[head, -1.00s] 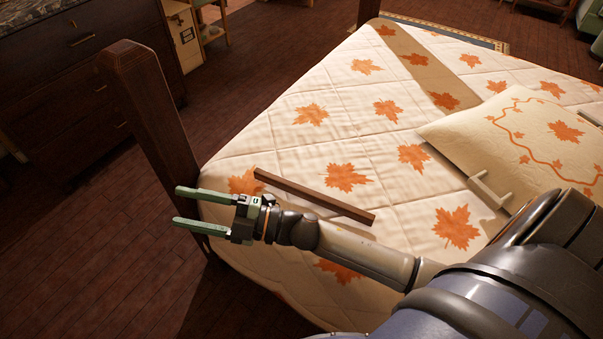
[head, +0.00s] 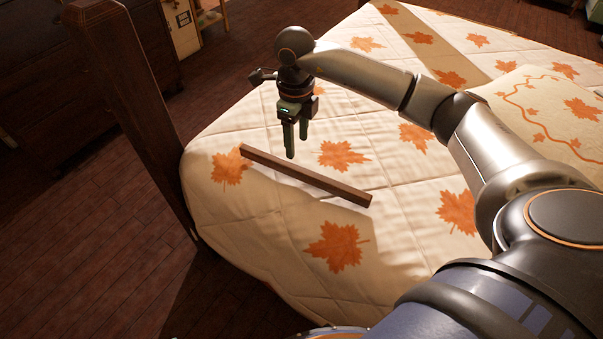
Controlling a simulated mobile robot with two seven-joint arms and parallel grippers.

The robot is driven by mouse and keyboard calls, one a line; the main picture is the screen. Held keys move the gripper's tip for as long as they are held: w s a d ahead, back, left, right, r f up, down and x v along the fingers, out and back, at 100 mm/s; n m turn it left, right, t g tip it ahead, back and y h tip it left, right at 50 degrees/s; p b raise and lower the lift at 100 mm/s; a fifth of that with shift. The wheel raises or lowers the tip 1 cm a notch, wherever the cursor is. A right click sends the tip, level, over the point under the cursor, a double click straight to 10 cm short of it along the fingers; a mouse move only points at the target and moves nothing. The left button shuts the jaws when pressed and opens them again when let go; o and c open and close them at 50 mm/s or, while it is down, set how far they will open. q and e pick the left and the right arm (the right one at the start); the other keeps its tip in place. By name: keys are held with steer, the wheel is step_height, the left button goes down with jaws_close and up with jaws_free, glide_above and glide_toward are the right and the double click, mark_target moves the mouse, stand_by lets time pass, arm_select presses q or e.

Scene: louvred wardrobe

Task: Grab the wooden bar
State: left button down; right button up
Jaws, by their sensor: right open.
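The wooden bar (head: 306,177) is a thin, dark brown stick lying on the quilted bed, slanting from upper left to lower right. My right gripper (head: 297,148) points down with its two green fingers parted and nothing between them. Its fingertips appear just behind the bar's left half in the picture, apart from it; the exact height above the quilt is hard to tell. My left gripper is out of view.
The bed quilt (head: 300,234) is cream with orange maple leaves. A dark wooden bedpost (head: 127,107) stands at the bed's left corner. A pillow (head: 545,112) lies at the right. The quilt around the bar is clear.

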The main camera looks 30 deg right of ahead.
mark_target(302, 169)
step_height(302, 169, down, 6)
steer(key=shift+r, duration=0.2)
steer(key=f, duration=0.2)
steer(key=d+f+b, duration=0.1)
steer(key=f, duration=0.1)
steer(key=shift+s+f, duration=0.1)
steer(key=shift+s, duration=0.2)
steer(key=shift+f, duration=0.45)
steer(key=shift+c, duration=0.2)
jaws_close()
steer(key=shift+r, duration=0.1)
